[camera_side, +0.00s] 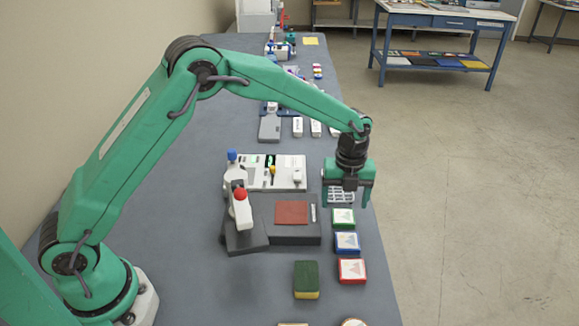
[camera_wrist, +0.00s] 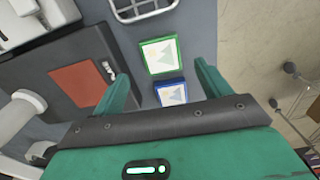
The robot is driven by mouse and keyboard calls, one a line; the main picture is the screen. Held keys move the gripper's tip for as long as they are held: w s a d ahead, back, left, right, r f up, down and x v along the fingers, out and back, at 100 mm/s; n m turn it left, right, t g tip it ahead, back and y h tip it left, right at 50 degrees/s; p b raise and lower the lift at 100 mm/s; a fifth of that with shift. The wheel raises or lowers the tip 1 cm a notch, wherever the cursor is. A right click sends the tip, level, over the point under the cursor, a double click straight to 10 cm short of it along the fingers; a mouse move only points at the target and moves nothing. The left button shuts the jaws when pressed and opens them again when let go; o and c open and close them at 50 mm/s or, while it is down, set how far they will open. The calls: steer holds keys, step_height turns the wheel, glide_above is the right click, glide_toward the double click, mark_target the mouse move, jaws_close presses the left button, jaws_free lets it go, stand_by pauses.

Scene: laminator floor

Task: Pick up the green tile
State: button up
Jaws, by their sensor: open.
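The green tile (camera_side: 343,217) is a small square with a green rim and a pale top bearing a faint picture. It lies on the grey table, first in a row with a blue tile (camera_side: 347,242) and a red tile (camera_side: 351,269). My gripper (camera_side: 347,205) is open and empty, above the far end of this row. In the wrist view the green tile (camera_wrist: 160,56) shows just beyond the gap between my two fingers (camera_wrist: 163,82), with the blue tile (camera_wrist: 171,93) between them. The red tile is hidden there.
A dark machine base with a red-brown plate (camera_side: 292,212) and a red-knobbed lever (camera_side: 240,205) stands left of the tiles. A white wire basket (camera_wrist: 143,8) lies just beyond the green tile. A green-and-yellow sponge (camera_side: 306,279) sits nearer. The table's right edge is close.

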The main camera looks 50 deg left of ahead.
mark_target(344, 216)
steer(key=shift+w+f, duration=0.2)
steer(key=shift+f, duration=2.2)
steer(key=c, duration=1.1)
steer(key=shift+r, duration=0.2)
steer(key=shift+r, duration=0.65)
step_height(344, 216, up, 2)
steer(key=shift+r, duration=0.2)
steer(key=s+d+r, duration=0.2)
steer(key=s, duration=0.1)
steer(key=s+d+r, duration=0.2)
steer(key=d, duration=0.1)
steer(key=s+d+r, duration=0.3)
steer(key=shift+s, duration=0.3)
